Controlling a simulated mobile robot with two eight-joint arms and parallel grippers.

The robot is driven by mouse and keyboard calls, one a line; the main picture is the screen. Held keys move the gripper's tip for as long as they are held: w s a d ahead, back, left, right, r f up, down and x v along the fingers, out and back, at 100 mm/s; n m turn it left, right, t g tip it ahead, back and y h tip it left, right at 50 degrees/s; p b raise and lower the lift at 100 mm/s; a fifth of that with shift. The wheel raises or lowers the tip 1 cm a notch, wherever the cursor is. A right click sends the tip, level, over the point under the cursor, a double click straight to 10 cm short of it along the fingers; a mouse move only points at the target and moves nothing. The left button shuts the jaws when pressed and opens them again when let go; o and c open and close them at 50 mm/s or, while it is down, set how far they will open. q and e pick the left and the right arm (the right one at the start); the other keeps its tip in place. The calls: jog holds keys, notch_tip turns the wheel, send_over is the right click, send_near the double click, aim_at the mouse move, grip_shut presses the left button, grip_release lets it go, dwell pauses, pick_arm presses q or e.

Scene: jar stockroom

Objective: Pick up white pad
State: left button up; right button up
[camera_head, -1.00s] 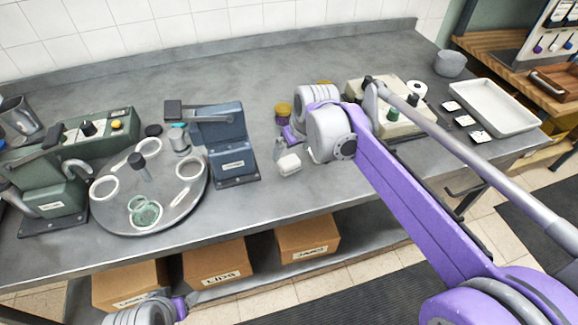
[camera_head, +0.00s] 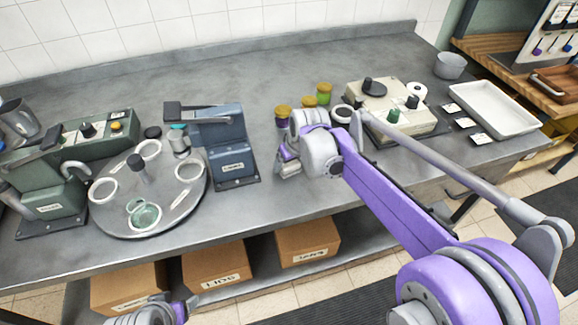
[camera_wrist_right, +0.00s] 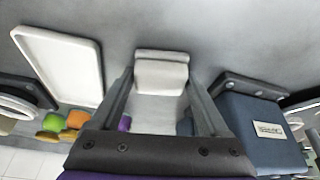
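A small white block, which I take to be the white pad (camera_wrist_right: 161,72), lies between the fingers of my right gripper (camera_wrist_right: 162,88) in the right wrist view. The fingers are spread, one on either side of it; I cannot tell whether they touch it. In the head view my right gripper (camera_head: 288,166) is low over the counter, right of the blue-grey press, and mostly hides the pad.
The blue-grey press (camera_head: 232,150) stands close left of the right gripper. Lidded jars (camera_head: 310,103) stand just behind it. A round turntable (camera_head: 180,213) is farther left. A cream device (camera_head: 410,125) and white tray (camera_head: 490,108) are right. The counter's back is clear.

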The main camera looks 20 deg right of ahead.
jog(key=c, duration=0.8)
notch_tip(320, 180, up, 10)
jog(key=shift+p, duration=0.55)
